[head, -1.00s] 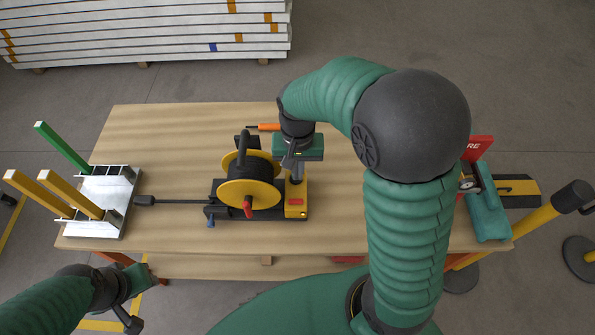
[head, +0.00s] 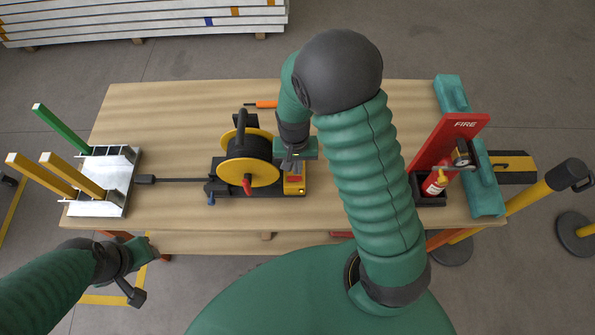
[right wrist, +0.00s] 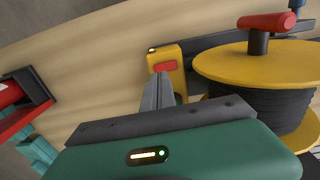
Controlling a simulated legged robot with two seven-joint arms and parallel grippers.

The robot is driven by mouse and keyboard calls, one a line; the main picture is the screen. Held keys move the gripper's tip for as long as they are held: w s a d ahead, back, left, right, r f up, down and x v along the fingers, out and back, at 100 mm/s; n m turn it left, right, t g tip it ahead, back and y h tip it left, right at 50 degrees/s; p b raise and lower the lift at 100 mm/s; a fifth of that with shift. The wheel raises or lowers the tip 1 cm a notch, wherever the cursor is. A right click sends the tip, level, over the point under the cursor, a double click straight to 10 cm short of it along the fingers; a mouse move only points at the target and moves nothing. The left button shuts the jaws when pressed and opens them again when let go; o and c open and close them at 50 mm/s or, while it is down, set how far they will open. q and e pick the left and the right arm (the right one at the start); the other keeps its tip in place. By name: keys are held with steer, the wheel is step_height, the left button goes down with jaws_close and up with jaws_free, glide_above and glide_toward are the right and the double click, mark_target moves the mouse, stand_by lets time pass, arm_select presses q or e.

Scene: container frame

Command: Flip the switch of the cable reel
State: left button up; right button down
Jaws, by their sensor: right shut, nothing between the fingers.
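The cable reel (head: 262,172) stands on the table, with black cable wound between yellow flanges and a red crank knob. At its right is a yellow switch box (head: 301,187) with a red switch (head: 295,178). My right gripper (head: 291,168) is shut and empty, fingers pointing toward the box. In the right wrist view the fingertips (right wrist: 160,80) appear just below the red switch (right wrist: 165,67) in the picture; I cannot tell whether they touch the box. My left gripper (head: 144,249) is off the table's front left edge, its jaws too unclear to judge.
A metal rack (head: 101,203) with green and yellow bars stands at the left of the table. An orange-handled tool (head: 265,104) lies behind the reel. A red fire stand (head: 455,137) with an extinguisher (head: 436,183) is at the right. The back of the table is mostly clear.

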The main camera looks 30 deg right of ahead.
mark_target(298, 179)
step_height(298, 179, down, 4)
steer(key=shift+s+d+r, duration=0.1)
arm_select(q)
steer(key=shift+r, duration=0.25)
arm_select(e)
steer(key=shift+f, duration=0.2)
steer(key=shift+s, duration=0.3)
arm_select(q)
steer(key=shift+s+a, duration=0.15)
steer(key=shift+s, duration=0.1)
arm_select(e)
steer(key=shift+w+a, duration=0.1)
steer(key=shift+a, duration=0.15)
